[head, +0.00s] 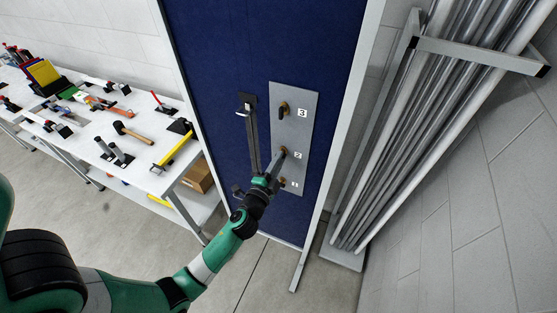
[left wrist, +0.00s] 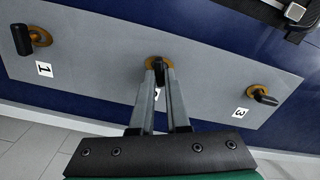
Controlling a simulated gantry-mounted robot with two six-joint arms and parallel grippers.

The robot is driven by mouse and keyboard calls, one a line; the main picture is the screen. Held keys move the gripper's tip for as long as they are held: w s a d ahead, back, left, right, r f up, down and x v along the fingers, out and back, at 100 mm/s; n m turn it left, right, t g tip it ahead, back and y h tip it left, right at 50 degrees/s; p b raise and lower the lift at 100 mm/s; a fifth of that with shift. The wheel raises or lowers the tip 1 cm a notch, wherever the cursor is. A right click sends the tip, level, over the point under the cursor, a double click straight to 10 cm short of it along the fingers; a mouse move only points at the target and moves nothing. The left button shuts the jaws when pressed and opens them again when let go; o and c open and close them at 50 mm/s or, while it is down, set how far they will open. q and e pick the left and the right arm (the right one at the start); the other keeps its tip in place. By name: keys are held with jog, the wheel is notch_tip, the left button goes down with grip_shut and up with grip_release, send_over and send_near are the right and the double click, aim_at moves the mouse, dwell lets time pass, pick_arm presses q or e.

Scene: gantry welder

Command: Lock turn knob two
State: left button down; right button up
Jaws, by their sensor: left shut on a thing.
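A grey plate (head: 308,125) on the blue panel carries turn knobs labelled 1, 2 and 3 in a column. Knob two (left wrist: 157,62) is a dark handle on a brass-coloured ring at the middle of the plate. My left gripper (head: 279,160) reaches up to it; in the left wrist view its fingers (left wrist: 159,72) are shut on knob two and hide part of it and of its label. Knob three (head: 283,108) is above and knob one (head: 282,181) is below, partly behind my gripper. My right gripper is not in view.
A dark vertical bar handle (head: 251,130) is on the panel just left of the plate. A workbench (head: 85,140) with hammers and other tools stands at the left. A rack of metal pipes (head: 420,130) leans at the right.

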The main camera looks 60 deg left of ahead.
pick_arm(q)
jog(key=shift+m, duration=2)
jog(key=c, duration=0.9)
grip_release()
jog(key=b+v, duration=0.1)
jog(key=v, duration=1)
jog(key=shift+s+d, duration=0.25)
